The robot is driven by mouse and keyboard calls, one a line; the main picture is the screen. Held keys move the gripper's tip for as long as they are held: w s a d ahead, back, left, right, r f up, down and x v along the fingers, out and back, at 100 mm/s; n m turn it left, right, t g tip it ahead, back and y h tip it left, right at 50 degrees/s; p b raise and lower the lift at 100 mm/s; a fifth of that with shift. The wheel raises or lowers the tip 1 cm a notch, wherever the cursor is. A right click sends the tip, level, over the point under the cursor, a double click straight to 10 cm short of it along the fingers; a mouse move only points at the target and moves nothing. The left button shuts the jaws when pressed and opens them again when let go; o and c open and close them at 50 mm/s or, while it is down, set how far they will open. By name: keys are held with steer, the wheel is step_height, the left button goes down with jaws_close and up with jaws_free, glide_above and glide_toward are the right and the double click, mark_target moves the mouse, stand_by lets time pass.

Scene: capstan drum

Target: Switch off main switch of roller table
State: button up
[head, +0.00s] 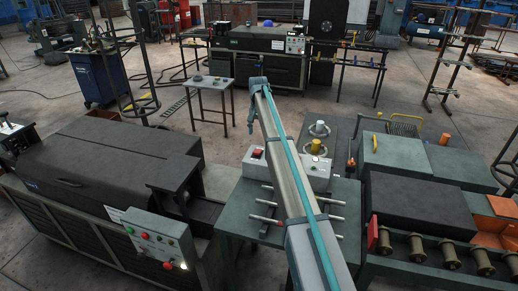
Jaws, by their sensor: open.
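A pale control box (312,172) stands on the green table (234,217) in the middle of the head view. A small red switch (257,153) sits on its left part; its on or off position is too small to tell. My arm crosses in front of the box and hides its middle. My gripper (251,128) hangs down at the arm's far end, above and beyond the box, apart from it. It is small in the view and looks open and empty. I cannot tell for sure which switch belongs to the roller table.
A grey panel (158,240) with coloured buttons is on the dark machine (95,165) at left. Metal rods (268,219) stick out over the green table. Several brass spools (448,251) line the right bench. A small table (213,84) stands behind my gripper; open floor surrounds it.

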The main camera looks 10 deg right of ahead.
mark_target(258, 150)
step_height(258, 150, down, 10)
steer(key=p, duration=0.3)
steer(key=shift+r, duration=0.25)
steer(key=shift+c, duration=0.3)
steer(key=shift+s, duration=0.1)
jaws_close()
